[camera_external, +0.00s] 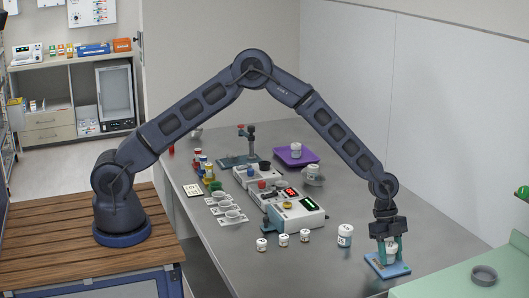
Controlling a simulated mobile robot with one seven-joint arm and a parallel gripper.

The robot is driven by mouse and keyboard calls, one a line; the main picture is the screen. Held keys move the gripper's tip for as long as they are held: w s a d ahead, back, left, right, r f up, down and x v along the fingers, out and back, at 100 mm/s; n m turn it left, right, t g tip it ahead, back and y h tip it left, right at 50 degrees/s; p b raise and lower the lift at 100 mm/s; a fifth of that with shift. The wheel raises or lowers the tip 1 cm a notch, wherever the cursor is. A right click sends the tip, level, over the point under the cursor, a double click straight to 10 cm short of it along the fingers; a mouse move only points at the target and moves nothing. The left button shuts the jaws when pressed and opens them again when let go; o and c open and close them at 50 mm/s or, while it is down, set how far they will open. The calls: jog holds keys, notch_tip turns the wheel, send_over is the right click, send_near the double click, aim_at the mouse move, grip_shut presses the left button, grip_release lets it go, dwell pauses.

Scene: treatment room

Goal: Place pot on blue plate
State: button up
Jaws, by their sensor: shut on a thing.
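A small white pot (391,257) is between the green fingers of my gripper (390,250) at the right front of the grey table. The gripper points down and is shut on the pot. The pot is over the blue plate (379,270), a flat light-blue square near the table's right front edge. The pot's base looks at or very near the plate's surface; I cannot tell whether it touches. The fingers hide the pot's sides.
A larger white jar (345,235) stands left of the plate, with several small white pots further left. White devices (298,212) fill the table's middle. A purple tray (283,154) with a jar is at the back. A green surface (455,284) holds a grey dish (484,275) at right.

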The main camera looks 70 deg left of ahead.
jog(key=o, duration=1)
jog(key=shift+c, duration=0.2)
jog(key=shift+r, duration=0.1)
jog(key=v, duration=1.2)
jog(key=s+a+r+n+t+y, duration=0.15)
jog(key=s+a+r+n, duration=0.25)
jog(key=s+a+r, duration=0.65)
jog(key=s+a+r+n+t+y, duration=0.15)
jog(key=s+a+r+n, duration=0.25)
jog(key=s+a+r, duration=0.7)
jog(key=s+a+r+n, duration=0.1)
jog(key=s+a+n, duration=0.4)
jog(key=s+a, duration=0.5)
jog(key=s+a+r+n+t+y, duration=0.1)
jog(key=s+a+n, duration=0.4)
jog(key=s+a, duration=0.5)
jog(key=shift+s+a+r+t, duration=0.35)
jog(key=shift+s+r, duration=0.1)
jog(key=shift+s, duration=3)
